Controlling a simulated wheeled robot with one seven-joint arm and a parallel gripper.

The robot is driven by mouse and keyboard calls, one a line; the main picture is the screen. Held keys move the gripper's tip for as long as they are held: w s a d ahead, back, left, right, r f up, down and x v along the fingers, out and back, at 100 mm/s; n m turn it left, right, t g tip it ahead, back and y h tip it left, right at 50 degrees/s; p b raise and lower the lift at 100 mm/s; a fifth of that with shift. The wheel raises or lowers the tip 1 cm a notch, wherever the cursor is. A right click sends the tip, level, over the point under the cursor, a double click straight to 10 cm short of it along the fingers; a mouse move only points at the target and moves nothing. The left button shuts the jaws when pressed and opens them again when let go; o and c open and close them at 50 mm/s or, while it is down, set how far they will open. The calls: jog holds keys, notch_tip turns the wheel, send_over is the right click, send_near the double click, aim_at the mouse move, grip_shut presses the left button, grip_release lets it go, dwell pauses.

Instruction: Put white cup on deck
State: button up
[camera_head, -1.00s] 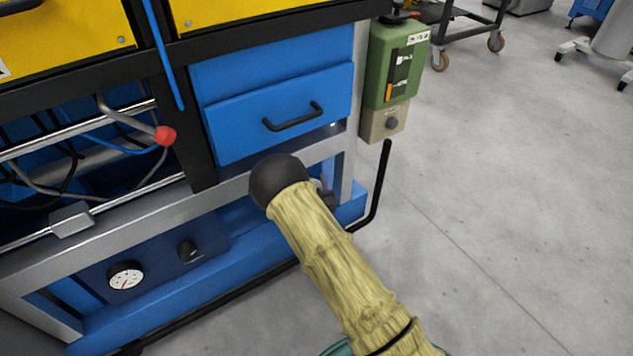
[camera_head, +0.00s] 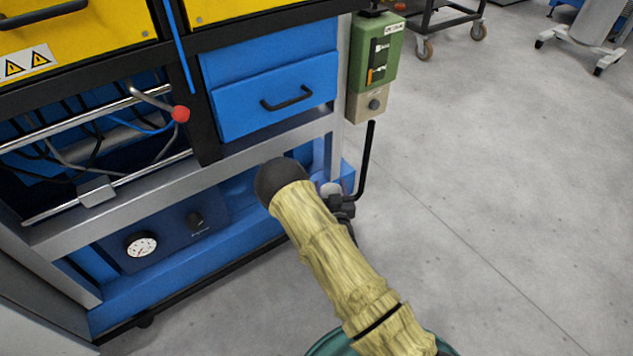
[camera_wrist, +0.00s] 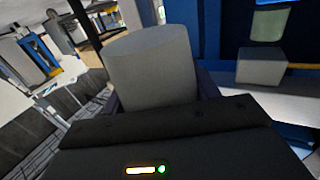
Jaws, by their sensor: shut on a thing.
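The white cup (camera_wrist: 150,68), greyish in this light, stands out beyond my gripper (camera_wrist: 160,92) in the wrist view. The gripper is shut on it, with a dark finger at each side of its lower part. In the head view, a small pale part of the cup (camera_head: 331,188) shows above the dark gripper (camera_head: 343,206), just right of my arm's black rounded joint. My arm hides part of the gripper there. I cannot tell which surface is the deck.
A blue machine frame with yellow drawers (camera_head: 70,45) and a blue drawer (camera_head: 277,95) stands close ahead. A green box (camera_head: 377,55) and a black bent bar (camera_head: 369,165) are at its right corner.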

jog(key=s+d+r+m+h+p, duration=0.1)
jog(key=s+d+p, duration=0.3)
jog(key=d, duration=0.6)
jog(key=shift+s+d+r+h+p, duration=0.2)
jog(key=shift+r+h+p, duration=0.2)
jog(key=shift+r+p, duration=0.45)
jog(key=shift+f, duration=0.1)
